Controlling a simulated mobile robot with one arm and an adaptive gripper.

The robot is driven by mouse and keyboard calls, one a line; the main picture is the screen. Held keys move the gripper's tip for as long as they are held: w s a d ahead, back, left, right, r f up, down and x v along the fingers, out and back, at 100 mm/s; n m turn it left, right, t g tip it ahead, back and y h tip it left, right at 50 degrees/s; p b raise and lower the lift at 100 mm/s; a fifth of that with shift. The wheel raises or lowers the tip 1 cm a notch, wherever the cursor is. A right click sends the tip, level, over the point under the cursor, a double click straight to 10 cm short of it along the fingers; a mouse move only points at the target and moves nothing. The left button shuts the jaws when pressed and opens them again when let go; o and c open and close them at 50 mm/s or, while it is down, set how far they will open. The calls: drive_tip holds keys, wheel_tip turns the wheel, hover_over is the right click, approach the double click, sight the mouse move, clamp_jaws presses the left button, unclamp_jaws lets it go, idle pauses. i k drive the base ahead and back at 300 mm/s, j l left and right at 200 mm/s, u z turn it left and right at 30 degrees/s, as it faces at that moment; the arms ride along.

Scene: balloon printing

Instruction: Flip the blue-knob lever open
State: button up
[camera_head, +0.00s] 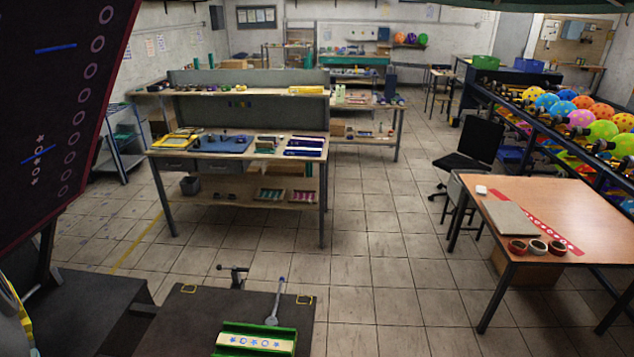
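A lever with a small blue knob (282,279) at its top stands on the dark machine top (180,325) at the bottom middle. Its grey arm (273,309) rises nearly upright, leaning slightly right, from a rounded grey base. Just in front of it is a green-framed holder (228,341) with a pale plate (255,341) bearing blue stars and rings. My gripper is not in view, so its distance from the lever cannot be told.
A black clamp-like part (234,274) stands left of the lever at the machine's back edge. A dark panel (60,80) fills the upper left. An orange-brown table (575,205) stands right, a workbench (240,155) behind. Tiled floor (375,290) is open between them.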

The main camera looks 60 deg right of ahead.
sight(271, 321)
drive_tip(key=l+u, duration=0.25)
drive_tip(key=l, duration=0.7)
drive_tip(key=l+u, duration=0.25)
drive_tip(key=l, duration=0.75)
drive_tip(key=l+u, duration=0.25)
drive_tip(key=l, duration=0.7)
drive_tip(key=l+u, duration=0.15)
drive_tip(key=l, duration=0.4)
drive_tip(key=l+u, duration=0.1)
drive_tip(key=l, duration=0.5)
drive_tip(key=l+u, duration=0.15)
drive_tip(key=l, duration=0.4)
drive_tip(key=k+l+u, duration=0.15)
drive_tip(key=l, duration=0.4)
drive_tip(key=l+u, duration=0.15)
drive_tip(key=l, duration=0.9)
drive_tip(key=k+l+u, duration=0.1)
drive_tip(key=l, duration=0.35)
drive_tip(key=k+l, duration=0.1)
drive_tip(key=l, duration=0.4)
drive_tip(key=k+l+u, duration=0.1)
drive_tip(key=l, duration=0.35)
